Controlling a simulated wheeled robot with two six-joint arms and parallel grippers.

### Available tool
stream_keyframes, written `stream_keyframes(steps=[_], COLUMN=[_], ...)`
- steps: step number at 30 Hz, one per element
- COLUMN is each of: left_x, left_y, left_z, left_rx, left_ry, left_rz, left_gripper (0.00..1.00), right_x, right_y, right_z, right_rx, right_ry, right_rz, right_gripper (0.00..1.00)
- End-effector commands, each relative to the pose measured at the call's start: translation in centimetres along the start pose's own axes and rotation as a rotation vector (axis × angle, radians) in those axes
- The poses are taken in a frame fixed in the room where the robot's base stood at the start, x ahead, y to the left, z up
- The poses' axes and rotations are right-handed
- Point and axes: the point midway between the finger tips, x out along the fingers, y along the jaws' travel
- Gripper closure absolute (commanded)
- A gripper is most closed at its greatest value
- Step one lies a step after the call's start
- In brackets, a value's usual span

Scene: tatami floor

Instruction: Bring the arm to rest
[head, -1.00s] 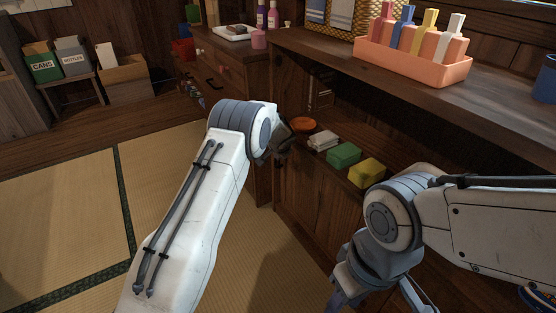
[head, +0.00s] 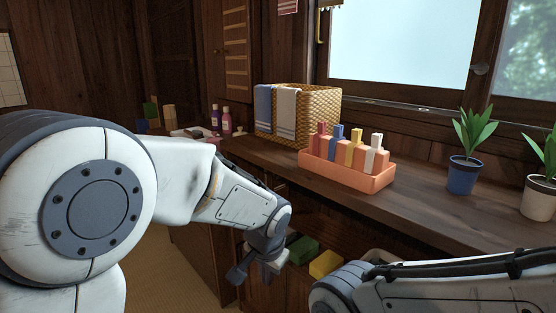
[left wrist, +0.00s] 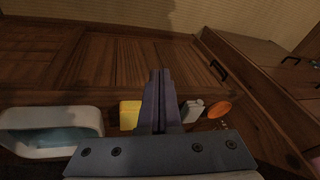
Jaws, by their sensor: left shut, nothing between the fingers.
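My left arm comes in from the left of the head view, its large round joint filling the left side. My left gripper (head: 246,272) hangs low in front of the cabinet's open shelf, and I see nothing held in it. In the left wrist view the fingers (left wrist: 160,75) lie together, shut and empty, over the wooden cabinet front. My right arm shows at the lower right of the head view, under the counter edge; its gripper is out of the picture.
On the counter (head: 420,210) stand an orange caddy (head: 345,174) with colourful bottles, a wicker basket (head: 322,104) and potted plants (head: 465,172). A yellow block (head: 326,264) and a green block (head: 302,250) sit on the shelf below. A white tub (left wrist: 50,146) shows in the left wrist view.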

Motion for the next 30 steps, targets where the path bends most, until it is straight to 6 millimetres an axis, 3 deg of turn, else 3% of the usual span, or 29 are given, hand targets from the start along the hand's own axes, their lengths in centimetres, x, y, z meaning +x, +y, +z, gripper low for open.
stream_keyframes(steps=[1,4,9,15,26,30], left_x=[-3.0,-6.1,-9.6,-12.5,-20.6,-25.2], left_y=[1.8,4.5,7.5,10.1,8.2,7.3], left_z=[2.4,7.0,13.8,20.9,18.1,16.8], left_rx=[0.012,0.026,0.049,0.082,0.076,0.076], left_ry=[-0.020,-0.066,-0.134,-0.201,-0.201,-0.200], left_rz=[0.036,0.099,0.189,0.284,0.278,0.277], left_gripper=[1.00,1.00,1.00,1.00,1.00,1.00], right_x=[-1.1,-2.0,-3.1,-4.3,-13.0,-17.8], right_y=[-0.1,-0.1,-0.2,-0.3,-0.9,-1.3], right_z=[-0.1,-0.1,-0.2,-0.2,-0.7,-0.9], right_rx=[0.000,0.000,0.000,0.000,0.000,0.000], right_ry=[0.000,0.000,0.000,0.000,0.000,0.000], right_rz=[0.000,0.000,0.000,0.000,0.000,0.000], right_gripper=[0.58,0.58,0.58,0.58,0.58,0.58])
